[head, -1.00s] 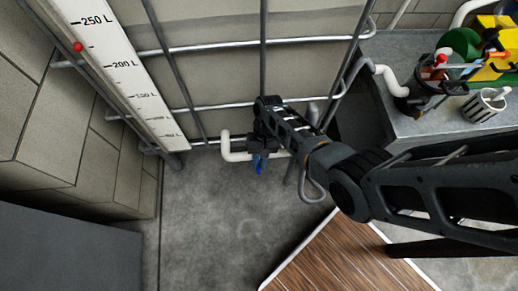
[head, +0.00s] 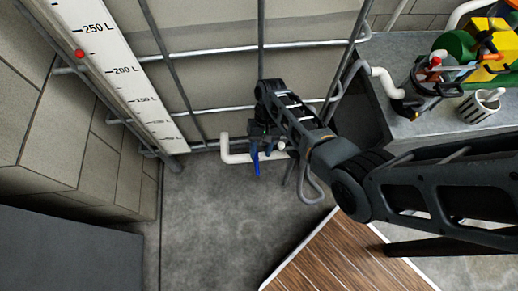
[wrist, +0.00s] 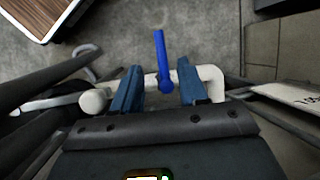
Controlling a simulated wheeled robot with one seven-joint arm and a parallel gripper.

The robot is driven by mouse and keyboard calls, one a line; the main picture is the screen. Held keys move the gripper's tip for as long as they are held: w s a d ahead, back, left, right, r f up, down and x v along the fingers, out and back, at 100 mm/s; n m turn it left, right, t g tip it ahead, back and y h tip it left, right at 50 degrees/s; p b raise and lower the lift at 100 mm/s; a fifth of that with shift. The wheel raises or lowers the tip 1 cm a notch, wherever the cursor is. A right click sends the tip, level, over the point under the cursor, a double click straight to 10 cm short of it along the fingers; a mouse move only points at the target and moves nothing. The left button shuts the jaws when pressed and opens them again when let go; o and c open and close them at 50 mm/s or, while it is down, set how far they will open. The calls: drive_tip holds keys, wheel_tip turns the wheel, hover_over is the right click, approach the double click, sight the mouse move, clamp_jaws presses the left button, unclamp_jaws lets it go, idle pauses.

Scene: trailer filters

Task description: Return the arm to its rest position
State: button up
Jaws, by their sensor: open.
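My arm reaches in from the right in the head view, and my gripper (head: 264,130) is over the white pipe (head: 236,157) at the tank's foot. In the wrist view my gripper (wrist: 159,88) is open, with its two blue fingers apart and nothing held. A blue valve lever (head: 255,163) hangs down just below my gripper. The lever (wrist: 162,60) shows between and beyond the fingers in the wrist view, with a visible gap on each side. The valve body is mostly hidden behind my gripper.
A caged tank with metal bars (head: 205,52) and a white litre scale (head: 117,75) stands behind. A grey bench (head: 425,122) with a dark tool caddy (head: 425,95) and a striped cup (head: 481,105) is at right.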

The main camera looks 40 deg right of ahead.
drive_tip(key=shift+v, duration=0.8)
